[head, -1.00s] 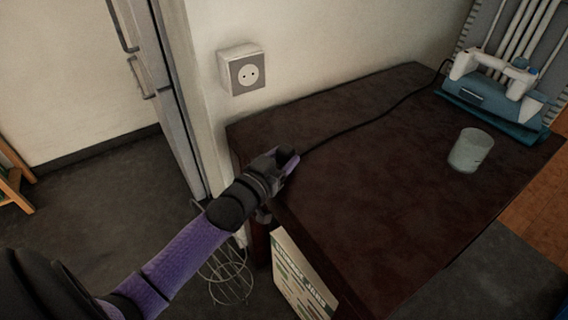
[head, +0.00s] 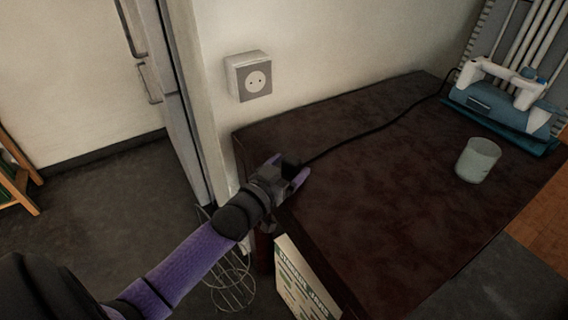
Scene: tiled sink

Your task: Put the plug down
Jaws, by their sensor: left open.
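My left gripper (head: 290,173) is open at the left end of the dark brown table, its fingers low over the tabletop. A small black plug (head: 291,162) lies at the fingers, at the end of a black cord (head: 375,128). I cannot tell whether it rests on the tabletop or touches a finger. The cord runs right across the table (head: 385,200) to the blue and white iron (head: 500,92). My right gripper is not in view.
A wall socket (head: 249,77) is above the table's left end. A pale cup (head: 477,160) stands on the right of the table. A wire basket (head: 232,285) and a printed box (head: 300,280) are below the near edge. The table's middle is clear.

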